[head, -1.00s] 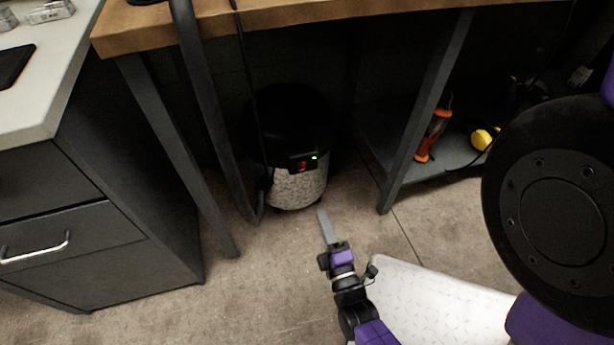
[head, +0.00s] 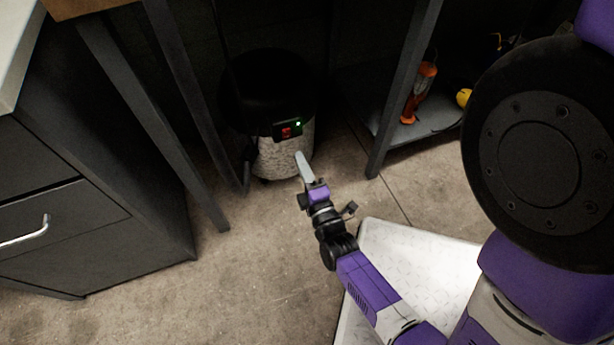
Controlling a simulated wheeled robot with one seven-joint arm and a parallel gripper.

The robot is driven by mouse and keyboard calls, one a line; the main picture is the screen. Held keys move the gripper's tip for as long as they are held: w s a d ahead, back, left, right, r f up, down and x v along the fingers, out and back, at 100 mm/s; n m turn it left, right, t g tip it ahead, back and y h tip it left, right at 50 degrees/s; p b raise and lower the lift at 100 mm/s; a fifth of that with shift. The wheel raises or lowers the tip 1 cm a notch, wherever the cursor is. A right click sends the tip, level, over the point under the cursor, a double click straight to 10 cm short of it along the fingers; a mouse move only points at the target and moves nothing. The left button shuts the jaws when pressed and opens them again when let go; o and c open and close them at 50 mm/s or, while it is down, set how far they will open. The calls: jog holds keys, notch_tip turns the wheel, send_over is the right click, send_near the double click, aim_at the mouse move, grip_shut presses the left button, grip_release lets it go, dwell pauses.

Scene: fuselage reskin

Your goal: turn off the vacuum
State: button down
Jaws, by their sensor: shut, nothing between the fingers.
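The vacuum (head: 281,157) is a drum with a black top and a speckled grey lower part, standing on the floor under the workbench. On its front is a dark switch panel with a red switch (head: 286,132) and a lit green light (head: 298,124). My gripper (head: 301,156) is shut and empty. Its long grey fingers point at the vacuum and overlap its lower right edge in the picture, just below the switch panel. I cannot tell whether they touch it.
Grey bench legs (head: 190,95) stand left of the vacuum, and another leg (head: 403,95) stands to its right. A dark drawer cabinet (head: 100,215) is at left. A low shelf (head: 425,127) at right holds an orange tool (head: 418,92). The floor (head: 240,265) in front is open.

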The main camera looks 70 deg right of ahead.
aim_at(288, 132)
jog(key=b+x, duration=0.2)
jog(key=x, duration=0.5)
jog(key=shift+r, duration=0.1)
